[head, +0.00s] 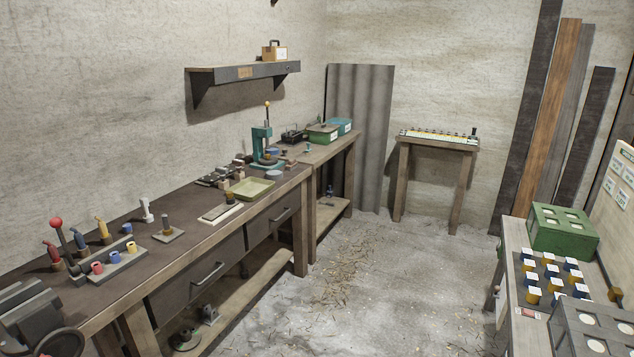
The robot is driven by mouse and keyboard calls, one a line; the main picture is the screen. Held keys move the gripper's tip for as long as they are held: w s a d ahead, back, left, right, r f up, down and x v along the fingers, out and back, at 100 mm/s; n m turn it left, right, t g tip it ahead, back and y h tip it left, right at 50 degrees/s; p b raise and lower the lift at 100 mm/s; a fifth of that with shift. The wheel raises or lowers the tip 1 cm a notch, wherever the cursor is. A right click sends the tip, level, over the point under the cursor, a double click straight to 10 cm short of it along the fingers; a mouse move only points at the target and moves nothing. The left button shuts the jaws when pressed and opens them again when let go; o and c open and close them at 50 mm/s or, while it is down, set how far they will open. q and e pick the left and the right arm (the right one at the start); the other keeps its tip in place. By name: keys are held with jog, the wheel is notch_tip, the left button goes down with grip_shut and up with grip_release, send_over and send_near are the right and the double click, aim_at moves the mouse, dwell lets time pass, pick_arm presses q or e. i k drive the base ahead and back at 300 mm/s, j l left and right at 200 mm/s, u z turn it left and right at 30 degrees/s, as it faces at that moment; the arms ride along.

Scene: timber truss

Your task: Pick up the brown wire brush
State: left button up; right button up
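I cannot make out the brown wire brush for certain. Several small brown and grey items (235,164) lie on the long dark workbench (180,245) along the left wall, too small to tell apart. A flat brown piece with a pale top (221,213) lies near the bench's front edge, beside a shallow olive tray (250,188). I cannot tell whether it is a brush. Neither of my grippers shows in the head view.
A grey vise (34,318) and a red-knobbed lever (57,226) stand at the bench's near left. A teal press (263,145) stands farther back. A table with a green box (562,232) and small blocks is at right. The straw-littered floor between is open.

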aim_at(292, 164)
jog(key=i, duration=2.95)
